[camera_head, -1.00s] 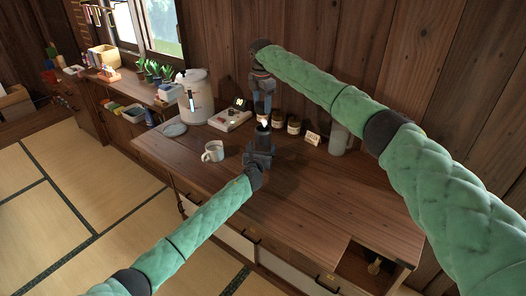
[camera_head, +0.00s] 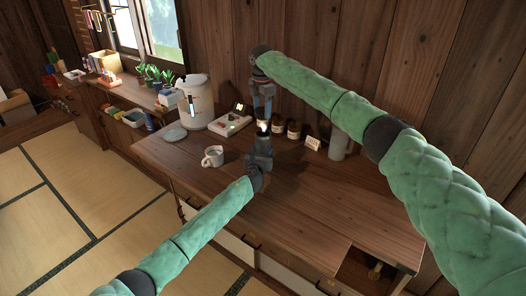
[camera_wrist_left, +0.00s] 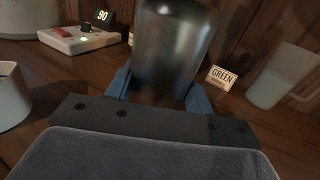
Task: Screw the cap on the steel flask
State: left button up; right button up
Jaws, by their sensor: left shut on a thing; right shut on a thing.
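The steel flask (camera_wrist_left: 172,45) is a shiny grey cylinder, upright between the blue fingers of my left gripper (camera_wrist_left: 158,90) in the left wrist view. My left gripper (camera_head: 263,135) is shut on it above the desk. In the head view only a small bright part of the flask (camera_head: 262,126) shows. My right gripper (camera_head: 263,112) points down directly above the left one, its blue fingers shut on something. The held thing is too small and hidden to make out; I cannot tell whether it touches the flask.
A white mug (camera_head: 213,156) stands left of my left gripper on the wooden desk (camera_head: 320,215). Behind are a device with a lit display (camera_head: 234,118), a large white container (camera_head: 195,100), brown jars (camera_head: 294,129), a sign (camera_head: 312,143) and a grey pitcher (camera_head: 339,143). The desk's front is clear.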

jog(key=shift+f, duration=2.4)
jog(key=shift+f, duration=0.9)
jog(key=shift+f, duration=0.55)
